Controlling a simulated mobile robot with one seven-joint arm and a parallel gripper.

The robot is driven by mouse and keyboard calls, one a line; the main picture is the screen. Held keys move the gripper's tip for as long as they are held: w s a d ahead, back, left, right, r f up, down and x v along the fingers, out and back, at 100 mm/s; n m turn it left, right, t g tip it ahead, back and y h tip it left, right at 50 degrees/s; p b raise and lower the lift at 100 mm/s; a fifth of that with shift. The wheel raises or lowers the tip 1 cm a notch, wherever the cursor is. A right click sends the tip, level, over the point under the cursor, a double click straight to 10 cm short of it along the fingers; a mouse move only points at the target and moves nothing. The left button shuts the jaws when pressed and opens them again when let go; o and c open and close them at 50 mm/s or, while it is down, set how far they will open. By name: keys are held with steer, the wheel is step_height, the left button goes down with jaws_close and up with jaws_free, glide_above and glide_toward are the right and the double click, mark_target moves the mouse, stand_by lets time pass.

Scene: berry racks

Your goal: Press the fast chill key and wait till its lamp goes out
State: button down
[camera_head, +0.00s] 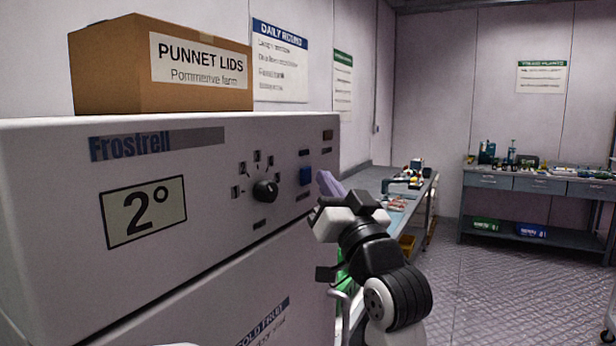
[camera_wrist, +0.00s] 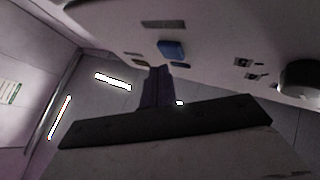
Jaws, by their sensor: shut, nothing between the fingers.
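The white Frostrell chiller (camera_head: 60,200) fills the left of the head view. A blue key (camera_head: 305,175) sits on its front panel, right of the black knob (camera_head: 265,191); its labels are too small to read. The blue key also shows in the wrist view (camera_wrist: 171,49). A small brown rectangle (camera_head: 327,134) above the key may be the lamp; I cannot tell if it is lit. My gripper (camera_head: 326,180) is shut and empty, its lilac fingertips just right of the key. In the wrist view the fingers (camera_wrist: 157,80) point up close to the key; I see no clear contact.
The display (camera_head: 144,210) reads 2°. A cardboard box (camera_head: 160,65) marked PUNNET LIDS stands on the chiller. A bench with goods (camera_head: 412,190) runs behind my gripper, and another table (camera_head: 540,186) stands at the back right. The floor (camera_head: 500,270) on the right is clear.

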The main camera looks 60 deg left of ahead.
steer(key=shift+s+a, duration=0.2)
steer(key=shift+a, duration=0.15)
steer(key=shift+s+a, duration=0.25)
steer(key=shift+a, duration=0.15)
stand_by(0.9)
stand_by(0.4)
steer(key=shift+w+d, duration=0.4)
steer(key=shift+d, duration=0.35)
steer(key=d, duration=0.1)
steer(key=w+d, duration=0.1)
steer(key=d, duration=0.1)
steer(key=w+d, duration=0.1)
steer(key=shift+w+d, duration=0.2)
steer(key=shift+w, duration=0.05)
stand_by(0.7)
